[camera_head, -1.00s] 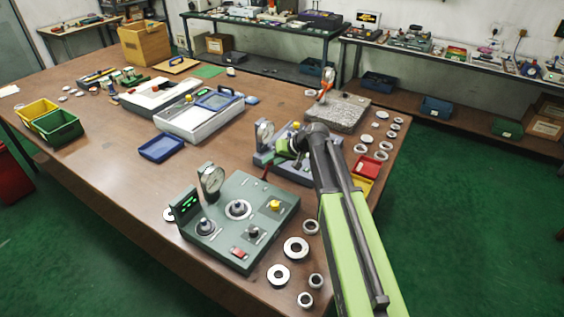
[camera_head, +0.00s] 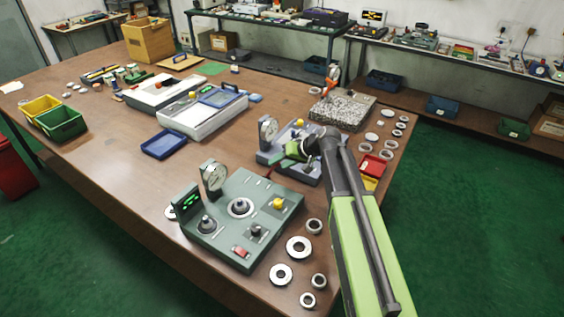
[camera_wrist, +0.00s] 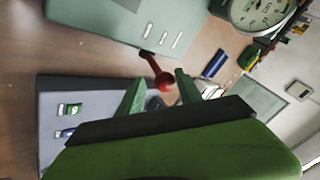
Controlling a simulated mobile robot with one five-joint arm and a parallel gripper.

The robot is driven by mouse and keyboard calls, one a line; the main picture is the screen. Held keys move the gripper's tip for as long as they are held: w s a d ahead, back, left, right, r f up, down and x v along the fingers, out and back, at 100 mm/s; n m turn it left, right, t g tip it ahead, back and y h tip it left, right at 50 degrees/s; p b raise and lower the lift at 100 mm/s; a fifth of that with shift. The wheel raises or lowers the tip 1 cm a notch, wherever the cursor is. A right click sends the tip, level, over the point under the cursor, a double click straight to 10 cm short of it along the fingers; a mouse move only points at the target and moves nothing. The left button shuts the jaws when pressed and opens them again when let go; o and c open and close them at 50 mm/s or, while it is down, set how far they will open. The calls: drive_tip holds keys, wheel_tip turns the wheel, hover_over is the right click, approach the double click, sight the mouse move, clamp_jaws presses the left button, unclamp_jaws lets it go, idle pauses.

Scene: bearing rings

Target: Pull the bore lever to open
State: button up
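The bore lever, with a red knob (camera_wrist: 164,82) on a short dark stem, sticks out from the edge of the green gauge unit (camera_wrist: 125,18) in the wrist view. In the head view the lever (camera_head: 268,173) is small at the back edge of the green unit (camera_head: 225,240). My gripper (camera_wrist: 160,84) is open, one green finger on each side of the knob in the picture. The knob shows between the fingertips; I cannot tell if either finger touches it. In the head view my gripper (camera_head: 291,150) is over the grey-blue gauge unit, partly hidden by my wrist.
The grey-blue gauge unit (camera_head: 268,158) lies under my gripper. Dial gauges (camera_head: 213,174) rise from both units. Metal rings (camera_head: 298,247) lie right of the green unit. A blue tray (camera_head: 163,146) and red bin (camera_head: 372,164) stand nearby.

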drive_tip(key=shift+o, duration=0.3)
drive_tip(key=shift+r, duration=0.15)
drive_tip(key=p+v, duration=1.2)
drive_tip(key=v, duration=0.5)
drive_tip(key=s+a+f+g+h+b, duration=0.1)
drive_tip(key=s+f+g+h+b, duration=0.15)
drive_tip(key=s+f, duration=0.55)
drive_tip(key=s+d+f+m+g+h, duration=0.1)
drive_tip(key=s+d+m+g+h, duration=0.1)
drive_tip(key=s+d+h, duration=0.3)
drive_tip(key=s+d, duration=0.2)
drive_tip(key=shift+s+d+p, duration=0.25)
drive_tip(key=shift+d+p, duration=0.05)
